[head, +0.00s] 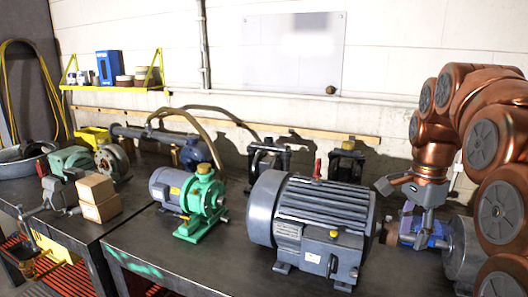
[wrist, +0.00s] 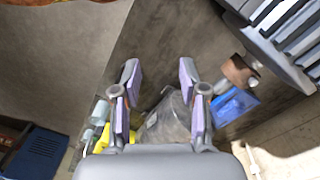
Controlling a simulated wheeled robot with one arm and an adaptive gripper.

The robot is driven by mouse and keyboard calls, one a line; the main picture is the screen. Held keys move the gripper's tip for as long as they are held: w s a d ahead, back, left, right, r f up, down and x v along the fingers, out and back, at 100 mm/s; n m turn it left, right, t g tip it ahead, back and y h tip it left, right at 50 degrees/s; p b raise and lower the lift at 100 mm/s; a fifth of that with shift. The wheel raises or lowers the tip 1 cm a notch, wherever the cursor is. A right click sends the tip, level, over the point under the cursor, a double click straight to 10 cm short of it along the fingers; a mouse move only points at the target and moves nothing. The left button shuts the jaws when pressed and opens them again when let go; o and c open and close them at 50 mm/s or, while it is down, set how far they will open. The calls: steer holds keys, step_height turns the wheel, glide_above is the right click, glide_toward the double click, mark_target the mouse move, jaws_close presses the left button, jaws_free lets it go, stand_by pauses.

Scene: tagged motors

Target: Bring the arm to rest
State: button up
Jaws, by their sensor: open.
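My gripper (head: 418,222) hangs from my copper-coloured arm at the right of the head view, just right of the large grey motor (head: 318,225). In the wrist view my gripper (wrist: 159,76) has its two purple-padded fingers apart, with only dark bench top between the tips. A blue object (head: 437,233) is behind and below the fingers in the head view. A blue part (wrist: 236,106) also shows right of the fingers in the wrist view, apart from them. The finned motor (wrist: 285,30) is at that view's upper right.
A green pump with a grey motor (head: 203,201) stands mid-bench. Cardboard boxes (head: 98,197) sit on the left bench. A yellow shelf (head: 115,87) hangs on the wall. A dull grey object (wrist: 168,122) and a yellow one (wrist: 112,138) lie near the finger bases in the wrist view.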

steer(key=s+a+f+n, duration=0.4)
steer(key=s+f+n, duration=0.1)
steer(key=s, duration=0.4)
steer(key=s+a+f+n+g+b, duration=0.1)
steer(key=s+a+f+n, duration=0.3)
steer(key=s+f, duration=0.3)
steer(key=s+a+f+n+b, duration=0.1)
steer(key=s+a+f+n, duration=0.3)
steer(key=s, duration=0.7)
step_height(320, 180, down, 3)
steer(key=n, duration=0.2)
steer(key=shift+a+n+g, duration=0.2)
steer(key=shift+n+g, duration=0.1)
steer(key=shift+n, duration=0.1)
steer(key=shift+f, duration=0.1)
